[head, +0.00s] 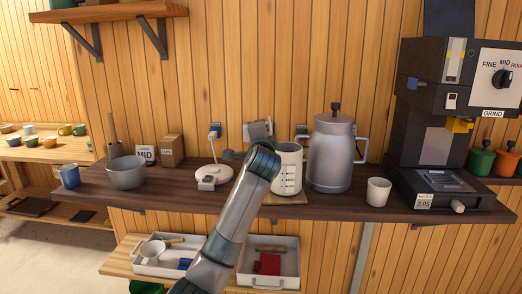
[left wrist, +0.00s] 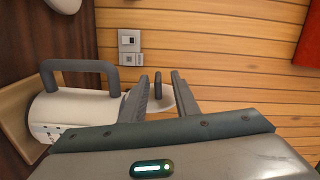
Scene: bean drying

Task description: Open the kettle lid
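The white kettle (head: 289,174) with level marks stands upright on a small board on the counter, partly hidden behind my left arm in the head view. In the left wrist view the kettle (left wrist: 75,105) shows sideways, with its dark handle (left wrist: 80,66) at the top. My left gripper (left wrist: 163,88) is at the kettle's top end, fingers apart. A pale part with a dark upright tab (left wrist: 158,84), which looks like the lid, shows between the fingers. I cannot tell whether they touch it. My right gripper is not in view.
A large silver canister (head: 332,155) stands close right of the kettle, then a white cup (head: 379,191) and a grinder (head: 440,130). A white round base (head: 213,174), a grey bowl (head: 127,173) and a blue mug (head: 69,176) stand left. Two trays sit on a shelf below.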

